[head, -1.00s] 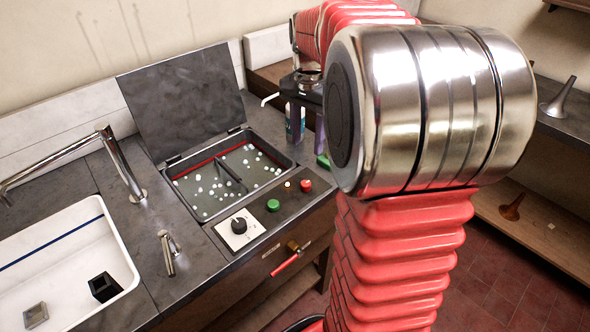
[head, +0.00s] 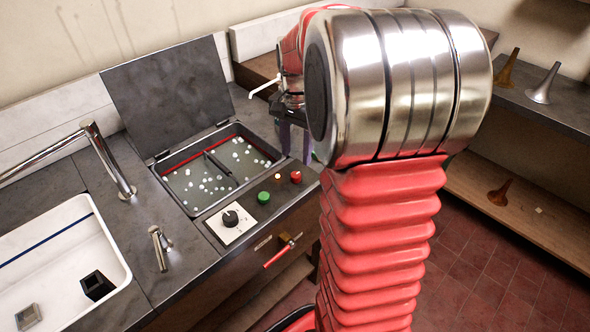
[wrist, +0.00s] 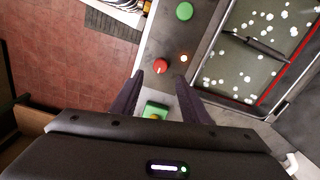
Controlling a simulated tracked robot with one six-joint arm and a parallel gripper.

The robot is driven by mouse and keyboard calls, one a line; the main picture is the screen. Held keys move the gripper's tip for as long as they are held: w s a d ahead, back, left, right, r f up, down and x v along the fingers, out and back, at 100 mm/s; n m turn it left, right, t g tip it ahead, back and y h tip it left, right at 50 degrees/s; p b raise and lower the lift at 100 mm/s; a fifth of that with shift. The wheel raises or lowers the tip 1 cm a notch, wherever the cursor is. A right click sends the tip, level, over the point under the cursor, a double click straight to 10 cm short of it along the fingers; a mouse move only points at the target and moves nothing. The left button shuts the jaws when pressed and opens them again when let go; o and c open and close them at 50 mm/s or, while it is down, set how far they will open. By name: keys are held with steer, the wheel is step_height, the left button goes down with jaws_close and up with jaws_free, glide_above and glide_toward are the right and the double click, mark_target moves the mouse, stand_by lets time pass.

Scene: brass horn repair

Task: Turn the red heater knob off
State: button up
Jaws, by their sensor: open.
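The red heater knob (head: 296,177) sits on the dark control panel at the tank's front right corner. In the wrist view the red knob (wrist: 161,66) shows a small pale mark and lies just ahead of the gap between my fingertips. My gripper (wrist: 160,79) is open and empty, with one dark finger on each side of the knob's line. No contact shows, and its height above the panel is hard to judge. In the head view my gripper (head: 291,108) is partly hidden by my arm. A small lit lamp (wrist: 183,58) is beside the knob.
A green button (head: 264,197) and a black dial (head: 231,217) share the panel. The open tank (head: 222,168) holds liquid with white floating bits. A red-handled valve (head: 282,251) sticks out in front. A green block (wrist: 156,109) lies below the fingers. A white sink (head: 60,262) is left.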

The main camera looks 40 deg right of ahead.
mark_target(296, 174)
step_height(296, 174, down, 7)
steer(key=shift+f, duration=0.1)
stand_by(0.3)
steer(key=shift+c, duration=0.7)
steer(key=c, duration=0.9)
steer(key=shift+a, duration=0.15)
